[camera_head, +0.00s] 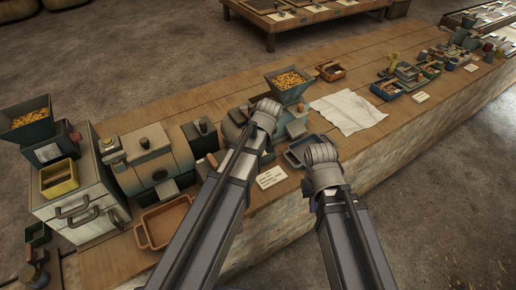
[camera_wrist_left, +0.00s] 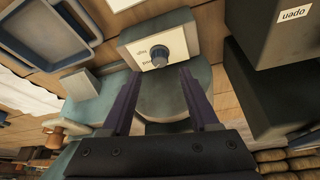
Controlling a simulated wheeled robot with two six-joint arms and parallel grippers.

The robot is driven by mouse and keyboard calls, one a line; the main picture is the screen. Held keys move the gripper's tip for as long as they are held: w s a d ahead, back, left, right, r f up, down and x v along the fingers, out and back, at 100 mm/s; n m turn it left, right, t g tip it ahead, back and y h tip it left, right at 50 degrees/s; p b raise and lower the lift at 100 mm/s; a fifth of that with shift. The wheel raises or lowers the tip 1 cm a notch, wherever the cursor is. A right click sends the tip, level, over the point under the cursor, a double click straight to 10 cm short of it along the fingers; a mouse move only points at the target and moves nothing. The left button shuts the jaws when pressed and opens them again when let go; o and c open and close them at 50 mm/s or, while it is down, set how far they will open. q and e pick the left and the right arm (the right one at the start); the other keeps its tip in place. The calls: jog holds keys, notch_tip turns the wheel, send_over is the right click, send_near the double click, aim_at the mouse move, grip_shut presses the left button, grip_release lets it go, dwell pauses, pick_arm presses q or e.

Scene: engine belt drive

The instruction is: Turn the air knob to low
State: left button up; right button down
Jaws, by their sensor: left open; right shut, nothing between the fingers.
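A round grey-blue knob (camera_wrist_left: 160,52) sits on a pale labelled plate in the left wrist view; I take it for the air knob. Its printed words are upside down and too small to read surely. My left gripper (camera_wrist_left: 159,73) is open and empty, with the knob just beyond its fingertips, in line with the gap. I cannot tell whether they touch. In the head view, my left wrist (camera_head: 265,113) hides the knob. My right gripper (camera_head: 321,153) is shut and empty over the front of the bench, beside a blue-grey tray (camera_head: 293,158).
A hopper of orange grains (camera_head: 288,83) stands behind my left wrist. A white cloth (camera_head: 348,111) lies to the right. A dark box with an "open" label (camera_wrist_left: 285,65) is close to the left gripper. A brown tray (camera_head: 163,222) lies at the front left.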

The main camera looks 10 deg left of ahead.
pick_arm(q)
jog(key=b+x, duration=0.4)
jog(key=x, duration=0.1)
jog(key=shift+w+f, duration=0.1)
jog(key=shift+f, duration=0.25)
jog(key=shift+r, duration=0.1)
grip_shut()
